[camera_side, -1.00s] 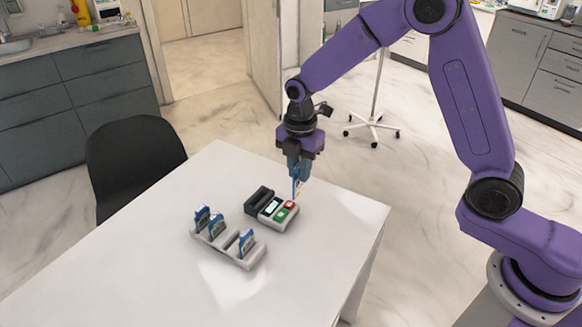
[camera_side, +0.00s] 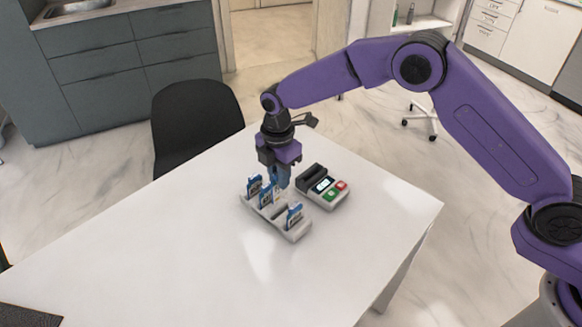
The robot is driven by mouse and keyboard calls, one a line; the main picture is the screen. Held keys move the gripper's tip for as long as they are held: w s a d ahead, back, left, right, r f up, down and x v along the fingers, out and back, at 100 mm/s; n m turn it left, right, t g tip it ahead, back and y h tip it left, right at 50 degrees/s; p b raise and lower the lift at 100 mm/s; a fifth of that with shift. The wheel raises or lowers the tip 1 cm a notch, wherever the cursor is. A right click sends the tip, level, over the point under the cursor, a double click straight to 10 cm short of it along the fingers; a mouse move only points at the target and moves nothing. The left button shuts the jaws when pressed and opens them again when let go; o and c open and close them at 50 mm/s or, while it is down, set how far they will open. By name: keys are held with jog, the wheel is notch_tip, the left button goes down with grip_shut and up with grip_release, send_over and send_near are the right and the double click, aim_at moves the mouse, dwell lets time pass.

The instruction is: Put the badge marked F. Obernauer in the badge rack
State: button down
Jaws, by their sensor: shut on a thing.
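The badge rack (camera_side: 302,236) is a light grey holder on the white table. Three blue-edged badges stand in it: one at its far left end (camera_side: 254,187), one beside that (camera_side: 266,199), and one near its right end (camera_side: 294,216). A vacant slot (camera_side: 279,212) shows between the second and third. My gripper (camera_side: 281,184) points down just behind and above the rack, near the second badge. It is shut on a badge (camera_side: 277,189), mostly hidden by the fingers and the second badge. Whether that badge touches the rack I cannot tell. The names are too small to read.
A grey device (camera_side: 341,199) with a small screen, a green and a red button, and a black slotted block (camera_side: 311,177) stands close right of the rack. The white table (camera_side: 180,250) is clear in front and to the left. A black chair (camera_side: 197,120) stands behind it.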

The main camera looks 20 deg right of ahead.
aim_at(280, 198)
jog(key=shift+f, duration=1.95)
jog(key=shift+f, duration=1.9)
dwell(1.2)
jog(key=c, duration=0.7)
grip_release()
jog(key=shift+r, duration=3.55)
